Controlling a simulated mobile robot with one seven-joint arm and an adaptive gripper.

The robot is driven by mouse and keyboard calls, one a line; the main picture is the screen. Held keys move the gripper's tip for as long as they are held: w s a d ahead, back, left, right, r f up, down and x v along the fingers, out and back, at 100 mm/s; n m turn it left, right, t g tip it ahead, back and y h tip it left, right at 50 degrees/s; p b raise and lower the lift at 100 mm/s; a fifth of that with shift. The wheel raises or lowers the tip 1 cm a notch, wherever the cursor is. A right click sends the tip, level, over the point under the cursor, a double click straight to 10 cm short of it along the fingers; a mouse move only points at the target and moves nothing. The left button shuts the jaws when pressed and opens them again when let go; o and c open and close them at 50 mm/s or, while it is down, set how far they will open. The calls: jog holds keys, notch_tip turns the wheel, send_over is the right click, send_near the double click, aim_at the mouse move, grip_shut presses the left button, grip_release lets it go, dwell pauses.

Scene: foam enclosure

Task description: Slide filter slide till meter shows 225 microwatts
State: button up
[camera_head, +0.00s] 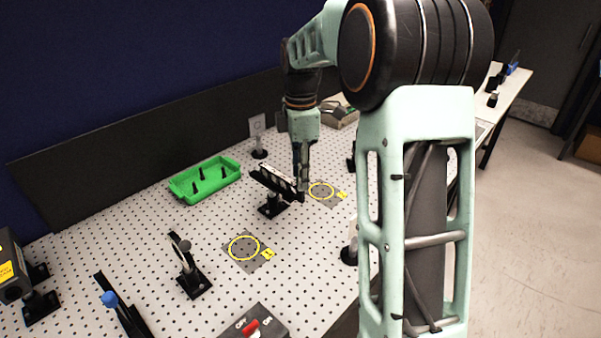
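The filter slide (272,181) is a long dark bar on a short black post mount (270,208), standing in the middle of the perforated table. My gripper (301,192) points straight down at the right end of the slide. Its fingers look close together there, but I cannot tell whether they grip the slide or only touch it. A grey box (341,112) that may be the meter stands at the back, partly hidden behind my arm. No reading is legible on it.
A green tray (205,181) with dark posts lies left of the slide. Yellow-ringed plates (244,248) lie in front and behind right. My arm hides the table's right side.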

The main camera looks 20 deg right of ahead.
notch_tip(320, 180, up, 12)
dwell(0.4)
